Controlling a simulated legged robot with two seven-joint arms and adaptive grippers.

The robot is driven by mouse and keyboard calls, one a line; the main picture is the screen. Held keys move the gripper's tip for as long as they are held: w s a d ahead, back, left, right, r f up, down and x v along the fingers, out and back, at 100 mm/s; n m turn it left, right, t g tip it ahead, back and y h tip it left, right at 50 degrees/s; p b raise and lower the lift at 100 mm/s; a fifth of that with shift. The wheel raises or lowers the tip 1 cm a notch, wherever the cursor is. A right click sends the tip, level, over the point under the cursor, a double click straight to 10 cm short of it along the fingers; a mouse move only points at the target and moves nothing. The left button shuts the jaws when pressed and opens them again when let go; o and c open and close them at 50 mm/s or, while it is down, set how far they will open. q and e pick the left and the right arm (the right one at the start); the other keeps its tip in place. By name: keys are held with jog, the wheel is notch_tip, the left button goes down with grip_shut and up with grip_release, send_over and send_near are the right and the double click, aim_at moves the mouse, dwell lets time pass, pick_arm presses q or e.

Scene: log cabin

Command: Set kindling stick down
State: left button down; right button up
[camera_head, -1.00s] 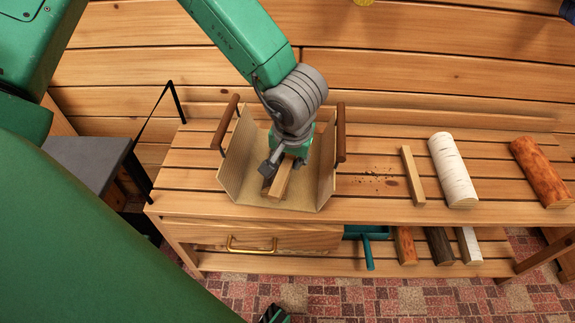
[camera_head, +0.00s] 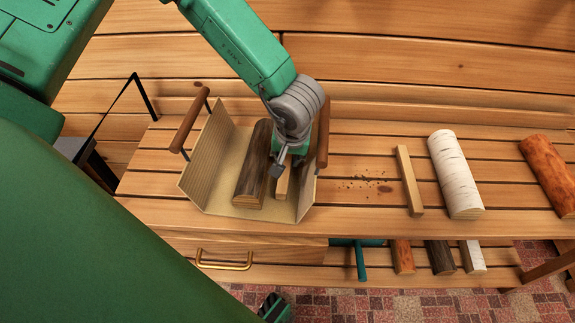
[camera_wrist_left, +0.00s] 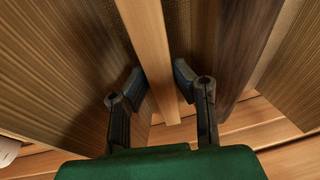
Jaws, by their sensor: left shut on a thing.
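My left gripper (camera_head: 283,168) is shut on a pale kindling stick (camera_head: 282,187), down inside the open carrier (camera_head: 220,150) with wooden handles. The wrist view shows the stick (camera_wrist_left: 152,50) between the two fingertips (camera_wrist_left: 159,82). A dark-barked split log (camera_head: 253,170) lies in the carrier just left of the stick. The stick is close to the carrier's right wall. The gripper hides part of the stick, and I cannot tell whether its lower side touches the carrier floor. My right gripper does not show clearly.
The carrier stands on a slatted bench (camera_head: 340,210). To its right lie another kindling stick (camera_head: 409,180), a white birch log (camera_head: 455,172) and a reddish log (camera_head: 550,170). Wood crumbs (camera_head: 365,183) lie between. Several logs sit on the shelf below, beside a drawer (camera_head: 225,247).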

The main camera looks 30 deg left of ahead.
pick_arm(q)
notch_tip(320, 180, down, 2)
jog(key=shift+f+b, duration=0.2)
jog(key=shift+b, duration=0.15)
jog(key=shift+r, duration=0.1)
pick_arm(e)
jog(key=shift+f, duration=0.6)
pick_arm(q)
jog(key=c, duration=1.6)
grip_release()
jog(key=shift+c, duration=0.2)
jog(key=p+v, duration=0.5)
jog(key=v, duration=0.7)
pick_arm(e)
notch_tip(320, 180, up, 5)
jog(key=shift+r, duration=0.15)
pick_arm(q)
jog(key=shift+s, duration=0.1)
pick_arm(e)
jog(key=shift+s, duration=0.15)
